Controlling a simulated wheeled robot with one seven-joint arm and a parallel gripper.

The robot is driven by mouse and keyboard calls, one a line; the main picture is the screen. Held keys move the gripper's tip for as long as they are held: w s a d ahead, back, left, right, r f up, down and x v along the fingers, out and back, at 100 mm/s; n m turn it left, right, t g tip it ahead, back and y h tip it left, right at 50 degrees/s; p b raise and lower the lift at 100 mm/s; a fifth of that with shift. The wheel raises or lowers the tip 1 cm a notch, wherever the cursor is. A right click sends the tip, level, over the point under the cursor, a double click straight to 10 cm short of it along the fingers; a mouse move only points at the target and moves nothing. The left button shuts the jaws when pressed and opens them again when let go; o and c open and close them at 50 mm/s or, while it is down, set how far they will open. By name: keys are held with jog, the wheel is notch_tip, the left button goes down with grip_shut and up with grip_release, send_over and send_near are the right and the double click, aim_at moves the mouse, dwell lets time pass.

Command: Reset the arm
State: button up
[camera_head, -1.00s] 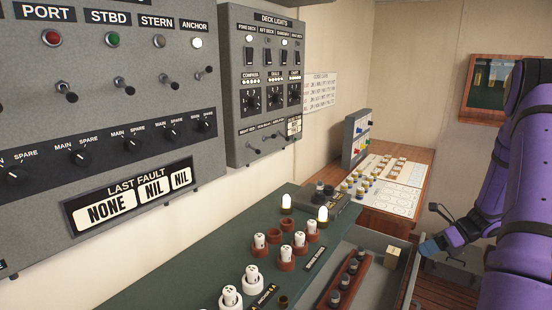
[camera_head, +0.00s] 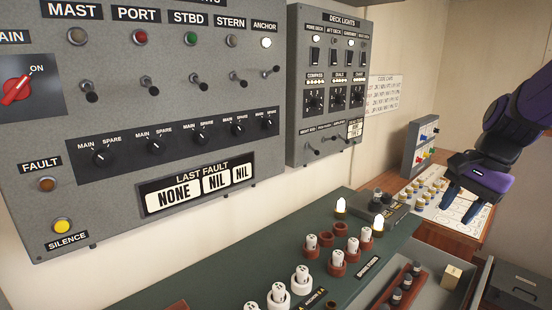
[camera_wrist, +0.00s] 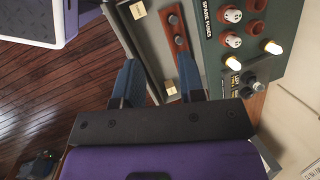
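My arm (camera_head: 515,115) hangs in at the upper right of the head view, purple and dark, in front of the wooden desk.
The green bench (camera_head: 240,262) carries white fuses and two lit lamps. Wooden floor (camera_wrist: 60,95) is open at the left of the wrist view.

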jog(key=s+a+r+n+t+h, duration=0.1)
jog(key=s+a+r+n+t, duration=0.1)
jog(key=s+n, duration=0.4)
jog(key=s+a+r+n+t+h, duration=0.2)
jog(key=s+a+r+n, duration=0.3)
jog(key=s+a+n, duration=0.1)
jog(key=shift+s+t+h, duration=0.3)
jog(key=shift+s+t, duration=0.05)
jog(key=shift+t, duration=0.05)
